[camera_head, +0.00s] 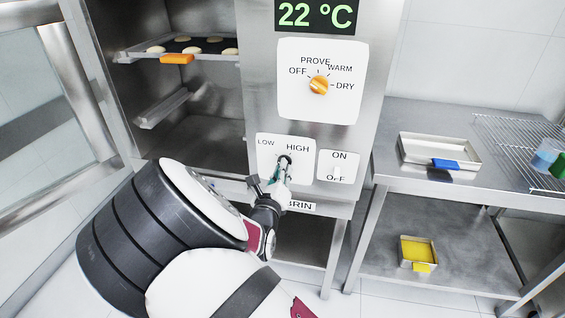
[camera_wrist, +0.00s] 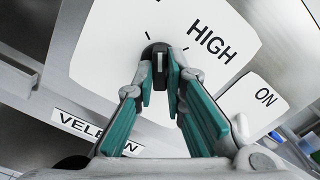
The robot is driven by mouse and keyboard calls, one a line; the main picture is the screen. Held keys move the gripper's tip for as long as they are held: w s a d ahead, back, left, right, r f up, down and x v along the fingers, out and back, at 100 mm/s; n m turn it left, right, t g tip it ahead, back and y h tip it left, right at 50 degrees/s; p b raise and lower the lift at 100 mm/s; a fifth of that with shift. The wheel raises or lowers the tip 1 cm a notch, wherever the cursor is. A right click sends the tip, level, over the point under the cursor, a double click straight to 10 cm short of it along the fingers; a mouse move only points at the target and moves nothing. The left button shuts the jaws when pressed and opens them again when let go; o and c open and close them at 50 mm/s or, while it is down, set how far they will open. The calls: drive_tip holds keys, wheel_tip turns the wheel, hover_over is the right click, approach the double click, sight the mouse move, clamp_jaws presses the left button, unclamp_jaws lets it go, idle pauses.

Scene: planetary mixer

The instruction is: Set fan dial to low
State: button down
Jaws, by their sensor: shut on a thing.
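The fan dial (camera_wrist: 158,58) is a small black knob with a pale pointer bar, on a white plate marked LOW and HIGH. In the head view the plate (camera_head: 268,160) sits low on the steel front. My gripper (camera_head: 285,168) reaches it from below. In the wrist view my gripper (camera_wrist: 161,72) has its two teal-padded fingers on either side of the knob, shut on it. The pointer bar runs roughly upright in the wrist view, between two tick marks. LOW is out of the wrist view, and I cannot tell the exact setting.
An ON/OFF switch plate (camera_head: 338,166) is close on the right. The orange mode dial (camera_head: 319,86) and the 22 °C display (camera_head: 316,14) are above. The open chamber with a bun tray (camera_head: 135,55) is on the left. A steel table (camera_head: 395,125) stands on the right.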

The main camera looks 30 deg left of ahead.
drive_tip(key=shift+n, duration=0.4)
drive_tip(key=n+p, duration=0.2)
drive_tip(key=n, duration=0.2)
drive_tip(key=c, duration=1.5)
unclamp_jaws()
drive_tip(key=shift+p+v, duration=2.3)
drive_tip(key=shift+v, duration=1.25)
